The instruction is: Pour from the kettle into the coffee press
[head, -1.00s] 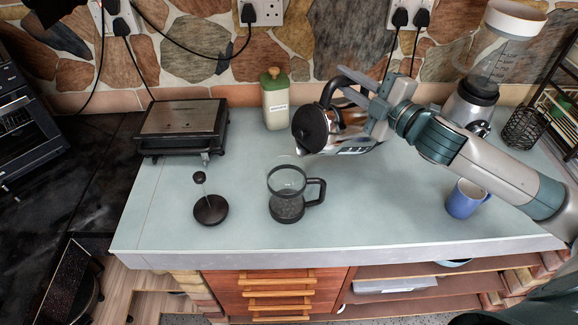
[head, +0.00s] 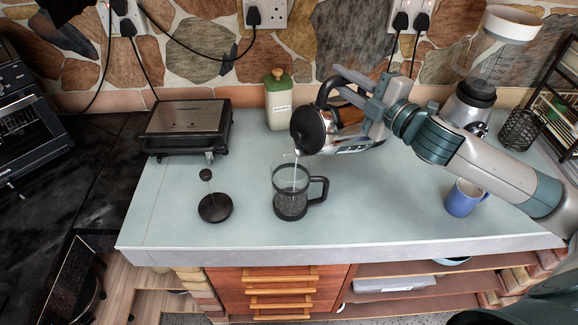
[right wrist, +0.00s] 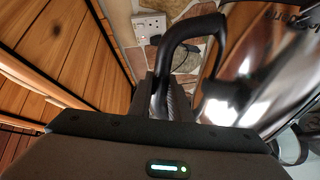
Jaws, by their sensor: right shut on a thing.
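My right gripper (head: 372,100) is shut on the black handle of the kettle (head: 350,128) and holds it tilted in the air. The kettle is shiny metal with a black lid, and it fills the right of the right wrist view (right wrist: 265,70). Its lid end points left, above the coffee press (head: 292,202). A thin pale stream runs from the kettle down into the press. The press is a clear glass beaker with a black base and handle, open and upright on the counter. Its black lid with plunger knob (head: 215,208) stands to its left. My left gripper cannot be made out.
The pale blue counter (head: 390,215) is clear around the press. A blue mug (head: 464,198), a blender (head: 480,90) and a wire basket (head: 520,130) stand right.

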